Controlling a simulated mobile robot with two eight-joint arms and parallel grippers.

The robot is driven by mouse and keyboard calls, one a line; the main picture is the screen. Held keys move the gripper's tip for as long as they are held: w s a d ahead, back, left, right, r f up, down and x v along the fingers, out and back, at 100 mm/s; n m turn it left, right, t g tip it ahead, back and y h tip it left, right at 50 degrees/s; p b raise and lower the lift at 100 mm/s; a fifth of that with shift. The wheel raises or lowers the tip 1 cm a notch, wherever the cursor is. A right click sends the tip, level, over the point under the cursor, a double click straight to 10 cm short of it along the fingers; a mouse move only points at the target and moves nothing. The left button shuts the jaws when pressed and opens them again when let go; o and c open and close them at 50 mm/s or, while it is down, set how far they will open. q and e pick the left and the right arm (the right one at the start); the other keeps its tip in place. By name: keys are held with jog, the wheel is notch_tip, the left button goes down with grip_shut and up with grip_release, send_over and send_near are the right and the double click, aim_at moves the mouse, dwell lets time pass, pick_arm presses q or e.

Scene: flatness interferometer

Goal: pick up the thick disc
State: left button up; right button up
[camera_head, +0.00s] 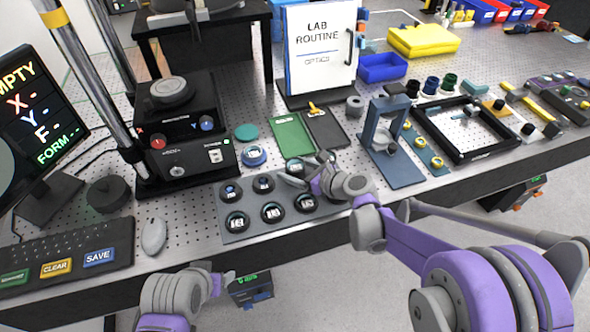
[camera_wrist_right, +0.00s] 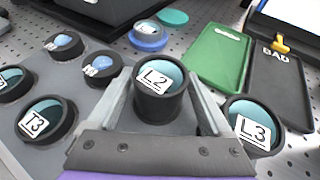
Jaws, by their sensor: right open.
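A grey tray (camera_head: 262,231) at the front edge of the bench holds several discs in black round holders. In the right wrist view a disc labelled L2 (camera_wrist_right: 160,82) sits in a tall black holder between the fingers of my open right gripper (camera_wrist_right: 163,72). A disc labelled L3 (camera_wrist_right: 253,127) is to its right and one labelled T3 (camera_wrist_right: 45,119) to its left. I cannot tell by its thickness which disc is the thick one. In the head view my right gripper (camera_head: 304,170) is low over the tray's right end. My left gripper (camera_head: 224,276) is below the bench edge; its jaws are unclear.
A blue round piece (camera_head: 253,156), a green plate (camera_head: 292,135) and a dark plate (camera_head: 326,130) lie behind the tray. A blue-grey stand (camera_head: 392,165) is to the right. A mouse (camera_head: 154,236) and keyboard (camera_head: 70,257) are at the left.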

jog(key=shift+s, duration=0.1)
jog(key=shift+c, duration=0.3)
grip_shut()
jog(key=shift+r, duration=0.15)
